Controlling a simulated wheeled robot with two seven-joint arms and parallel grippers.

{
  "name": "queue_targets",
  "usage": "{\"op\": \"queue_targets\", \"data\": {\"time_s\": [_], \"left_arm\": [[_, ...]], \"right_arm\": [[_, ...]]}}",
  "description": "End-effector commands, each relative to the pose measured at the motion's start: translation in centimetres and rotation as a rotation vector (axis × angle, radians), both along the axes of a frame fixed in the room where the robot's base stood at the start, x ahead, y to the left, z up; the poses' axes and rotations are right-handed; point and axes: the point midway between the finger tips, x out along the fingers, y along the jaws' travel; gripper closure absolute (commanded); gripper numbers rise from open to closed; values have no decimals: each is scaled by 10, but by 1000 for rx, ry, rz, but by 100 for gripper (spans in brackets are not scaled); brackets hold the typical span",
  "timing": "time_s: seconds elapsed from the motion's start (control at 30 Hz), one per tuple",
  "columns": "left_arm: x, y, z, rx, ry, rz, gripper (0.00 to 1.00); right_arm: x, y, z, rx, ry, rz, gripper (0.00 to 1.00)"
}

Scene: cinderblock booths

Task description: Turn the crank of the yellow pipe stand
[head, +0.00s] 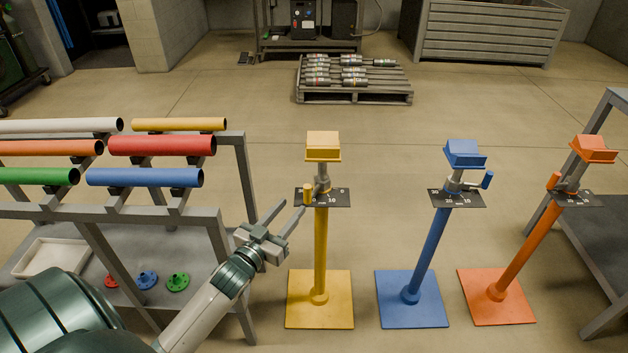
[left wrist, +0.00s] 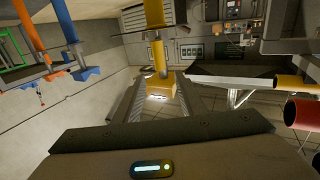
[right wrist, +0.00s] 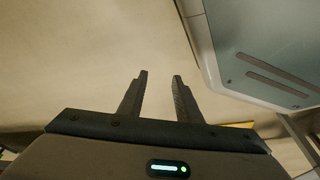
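The yellow pipe stand (head: 321,245) stands upright on a square yellow base, with a yellow block on top. Its crank has a grey hub and an upright yellow handle (head: 307,194) at the left side, above a dark plate with numbers. My left gripper (head: 293,206) is open and empty, just left of and below the handle; I see no contact. In the left wrist view the yellow stand (left wrist: 158,58) appears inverted, its block (left wrist: 161,93) seen between the spread fingers. My right gripper (right wrist: 159,76) is open and empty over bare floor, outside the head view.
A pipe rack (head: 215,217) with coloured pipes stands close on the left. Blue (head: 428,250) and orange (head: 527,250) crank stands are to the right, then a grey table (head: 604,205). A pallet (head: 355,98) lies behind; the floor between is clear.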

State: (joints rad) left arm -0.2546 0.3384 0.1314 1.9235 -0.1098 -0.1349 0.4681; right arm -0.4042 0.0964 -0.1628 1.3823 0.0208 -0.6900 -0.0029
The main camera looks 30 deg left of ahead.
Motion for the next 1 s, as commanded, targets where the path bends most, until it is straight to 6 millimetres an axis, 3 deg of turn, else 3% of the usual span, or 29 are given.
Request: {"op": "queue_targets", "data": {"time_s": [0.6,0.8,1.0], "left_arm": [[105,7,0,0,0,1,63],[130,8,0,0,0,0,63],[141,9,0,0,0,0,63]], "right_arm": [[4,10,1,15,-39,9,69],[6,13,3,19,-50,7,69],[8,13,3,20,-53,7,69]]}}
